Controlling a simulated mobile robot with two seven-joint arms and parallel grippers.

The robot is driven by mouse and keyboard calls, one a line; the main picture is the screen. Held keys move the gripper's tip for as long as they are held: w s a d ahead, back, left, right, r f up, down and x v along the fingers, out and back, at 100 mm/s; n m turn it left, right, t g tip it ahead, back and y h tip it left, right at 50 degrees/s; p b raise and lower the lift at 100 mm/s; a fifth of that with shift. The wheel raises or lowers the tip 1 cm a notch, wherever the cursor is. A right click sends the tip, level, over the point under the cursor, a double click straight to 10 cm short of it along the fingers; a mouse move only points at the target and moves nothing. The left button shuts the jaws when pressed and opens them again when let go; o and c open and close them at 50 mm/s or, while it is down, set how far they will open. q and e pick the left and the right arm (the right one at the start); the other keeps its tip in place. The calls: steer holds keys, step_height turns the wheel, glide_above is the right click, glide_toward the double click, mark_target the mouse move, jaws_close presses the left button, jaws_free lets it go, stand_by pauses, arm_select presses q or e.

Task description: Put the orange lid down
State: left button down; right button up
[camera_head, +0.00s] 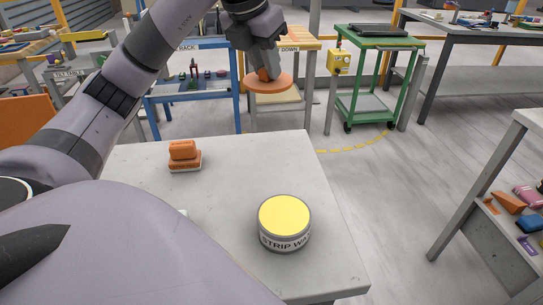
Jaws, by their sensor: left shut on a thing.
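The orange lid (270,85) is a flat round disc with a small knob on top. My left gripper (264,70) is shut on the lid's knob and holds it up in the air. In the picture the lid lies above the far edge of the pale stone slab (235,170), in front of a wooden-topped stand (295,40) marked "DOWN". I cannot tell how far the lid is from the stand. My right gripper is not in view.
A round tin with a yellow top (285,220), lettered "STRIP W…", stands on the slab's near right. An orange block on a pale base (184,156) sits at its left. A blue rack (190,85) and a green cart (377,75) stand beyond. The slab's middle is clear.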

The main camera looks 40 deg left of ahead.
arm_select(q)
step_height(320, 180, down, 15)
steer(key=b, duration=0.3)
steer(key=shift+s+r, duration=0.1)
steer(key=shift+f, duration=0.55)
steer(key=shift+f+b, duration=0.45)
steer(key=shift+f, duration=1.1)
steer(key=shift+f, duration=0.25)
steer(key=c, duration=1)
jaws_free()
steer(key=shift+r, duration=0.15)
steer(key=shift+r, duration=0.1)
